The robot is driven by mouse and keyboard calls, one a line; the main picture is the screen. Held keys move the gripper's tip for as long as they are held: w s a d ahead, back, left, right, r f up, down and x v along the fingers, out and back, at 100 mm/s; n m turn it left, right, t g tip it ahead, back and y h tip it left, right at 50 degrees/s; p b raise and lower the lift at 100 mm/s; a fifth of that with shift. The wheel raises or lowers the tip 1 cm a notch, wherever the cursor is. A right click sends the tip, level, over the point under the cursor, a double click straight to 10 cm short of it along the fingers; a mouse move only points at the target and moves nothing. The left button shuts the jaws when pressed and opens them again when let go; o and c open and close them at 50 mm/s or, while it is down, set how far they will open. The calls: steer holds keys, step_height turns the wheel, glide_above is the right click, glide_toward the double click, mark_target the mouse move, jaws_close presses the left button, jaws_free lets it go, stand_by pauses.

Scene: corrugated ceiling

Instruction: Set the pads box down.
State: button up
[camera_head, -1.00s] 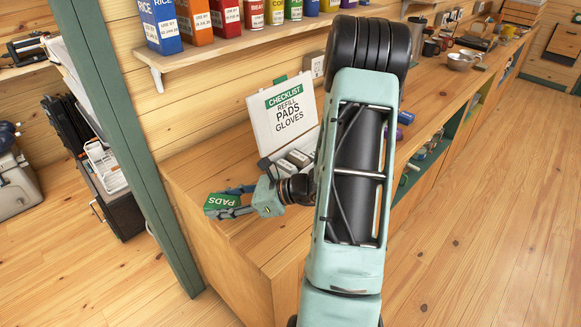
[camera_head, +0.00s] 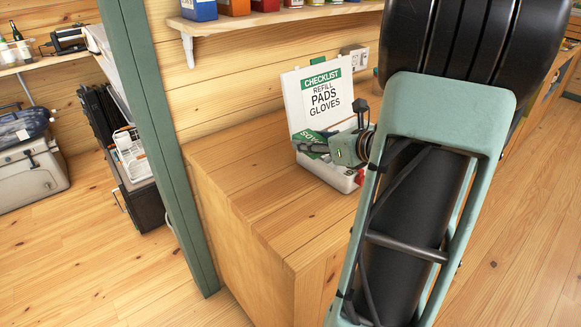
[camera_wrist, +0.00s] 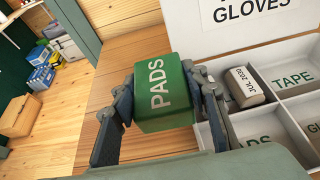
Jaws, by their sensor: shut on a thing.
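The green pads box (camera_wrist: 163,92) is held between the two fingers of my gripper (camera_wrist: 158,118) in the wrist view. In the head view the pads box (camera_head: 309,139) shows partly, at the open first-aid case (camera_head: 334,178), with my gripper (camera_head: 322,146) around it. The case's raised lid (camera_head: 292,98) carries a checklist reading "refill pads gloves". In the wrist view the box is at the left edge of the case, beside its compartments. One compartment (camera_wrist: 237,134) bears the label PADS. I cannot tell how high the box is above the case.
A rolled item (camera_wrist: 245,87) and a compartment marked TAPE (camera_wrist: 293,79) are in the case. The wooden counter (camera_head: 240,170) is clear left of the case. A shelf (camera_head: 260,20) with coloured boxes runs above, and a green post (camera_head: 155,130) stands at left.

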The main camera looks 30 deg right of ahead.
steer(key=b, duration=0.2)
glide_above(283, 175)
steer(key=f, duration=0.6)
steer(key=shift+s+d+f, duration=0.15)
steer(key=shift+s+f, duration=0.1)
steer(key=shift+w+a+f, duration=0.1)
steer(key=shift+w+f, duration=0.05)
steer(key=shift+f, duration=0.8)
steer(key=shift+w+a+f, duration=0.1)
steer(key=shift+f, duration=0.85)
steer(key=shift+f+b, duration=0.1)
steer(key=shift+b, duration=0.25)
steer(key=o, duration=1)
steer(key=shift+o, duration=0.2)
